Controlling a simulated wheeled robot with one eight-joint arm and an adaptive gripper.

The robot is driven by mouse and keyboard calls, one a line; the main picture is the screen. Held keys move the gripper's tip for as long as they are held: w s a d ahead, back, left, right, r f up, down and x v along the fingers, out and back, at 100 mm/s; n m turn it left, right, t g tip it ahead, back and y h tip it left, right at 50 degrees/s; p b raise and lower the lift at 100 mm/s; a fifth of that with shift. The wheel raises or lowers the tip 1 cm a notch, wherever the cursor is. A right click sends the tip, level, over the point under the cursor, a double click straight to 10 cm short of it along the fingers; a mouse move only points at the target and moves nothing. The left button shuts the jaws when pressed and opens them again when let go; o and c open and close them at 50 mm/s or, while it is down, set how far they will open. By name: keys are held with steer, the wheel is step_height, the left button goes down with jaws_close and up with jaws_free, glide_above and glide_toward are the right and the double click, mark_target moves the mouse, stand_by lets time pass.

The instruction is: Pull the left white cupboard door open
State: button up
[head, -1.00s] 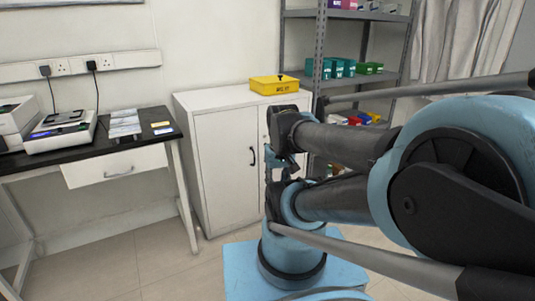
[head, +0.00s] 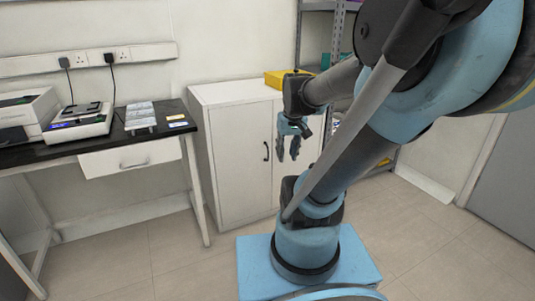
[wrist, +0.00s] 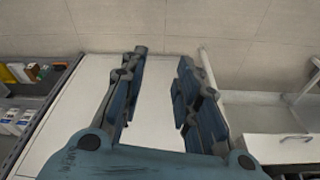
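The white cupboard (head: 230,100) stands against the wall. Its left door (head: 236,165) looks shut, with a dark vertical handle (head: 266,151) near its right edge. The right door is partly hidden by my arm. My gripper (head: 288,154) hangs fingers-down in front of the cupboard, just right of the handle in the picture. Its fingers are apart, with nothing between them, and I see no contact with the handle. In the wrist view my gripper (wrist: 163,58) is open over a plain white surface.
A yellow box (head: 290,79) sits on the cupboard top. Left is a black-topped desk (head: 150,144) with a white drawer (head: 128,160) and equipment. A metal shelf unit (head: 330,35) stands to the right. Tiled floor before the cupboard is partly clear.

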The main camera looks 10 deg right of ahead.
steer(key=w+d+f+n+t+y, duration=0.1)
steer(key=w, duration=1.4)
steer(key=w+d+f+n, duration=0.1)
steer(key=w+n, duration=0.1)
steer(key=w, duration=1.4)
steer(key=w+d+f, duration=0.1)
steer(key=w+f, duration=0.7)
steer(key=w, duration=0.3)
steer(key=shift+n, duration=0.3)
steer(key=x, duration=1.7)
steer(key=shift+w+a+r, duration=0.15)
steer(key=shift+w+a, duration=0.1)
